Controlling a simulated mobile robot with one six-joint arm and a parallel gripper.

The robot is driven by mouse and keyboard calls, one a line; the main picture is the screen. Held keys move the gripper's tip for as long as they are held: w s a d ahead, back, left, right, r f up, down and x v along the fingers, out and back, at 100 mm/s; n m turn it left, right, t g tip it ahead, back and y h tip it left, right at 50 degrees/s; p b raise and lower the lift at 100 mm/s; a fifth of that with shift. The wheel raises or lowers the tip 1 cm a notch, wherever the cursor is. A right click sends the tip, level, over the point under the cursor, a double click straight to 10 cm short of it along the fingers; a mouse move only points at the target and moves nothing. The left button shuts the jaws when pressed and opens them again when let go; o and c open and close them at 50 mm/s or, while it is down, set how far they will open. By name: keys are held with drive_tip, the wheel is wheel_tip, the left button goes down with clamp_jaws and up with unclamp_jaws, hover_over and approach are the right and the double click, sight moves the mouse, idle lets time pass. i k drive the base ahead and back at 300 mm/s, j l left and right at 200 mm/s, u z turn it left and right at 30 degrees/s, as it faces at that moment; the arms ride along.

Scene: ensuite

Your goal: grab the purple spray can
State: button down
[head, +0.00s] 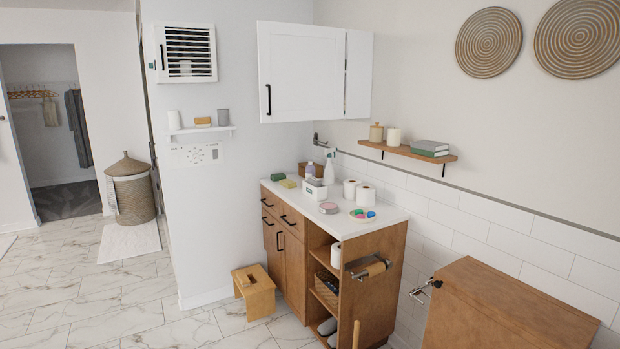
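A small light-purple bottle or can (310,170) stands upright at the back of the white countertop (335,221), near the wall corner. It is too small to tell whether it is a spray can. A white spray bottle (329,167) with a trigger head stands just right of it. A white box or caddy (314,190) stands in front of the two and hides the purple thing's lower part. My gripper is not in view.
Two toilet rolls (365,195), a pink round dish (329,208), a plate with colored pieces (362,215) and sponges (289,184) share the counter. A wooden stool (255,292) stands left of the cabinet (283,252). The marble floor (100,297) at left is open.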

sight(310, 169)
drive_tip(key=i+j+u, duration=0.35)
drive_tip(key=i, duration=0.45)
drive_tip(key=i+u, duration=0.35)
drive_tip(key=i, duration=0.45)
drive_tip(key=i+j+z, duration=0.25)
drive_tip(key=i+z, duration=0.15)
drive_tip(key=i, duration=0.6)
drive_tip(key=i+j+z, duration=0.4)
drive_tip(key=i+j, duration=0.15)
drive_tip(key=i, duration=0.45)
drive_tip(key=i+j+z, duration=0.45)
drive_tip(key=i+j, duration=0.4)
drive_tip(key=i+j+z, duration=0.35)
drive_tip(key=j, duration=0.1)
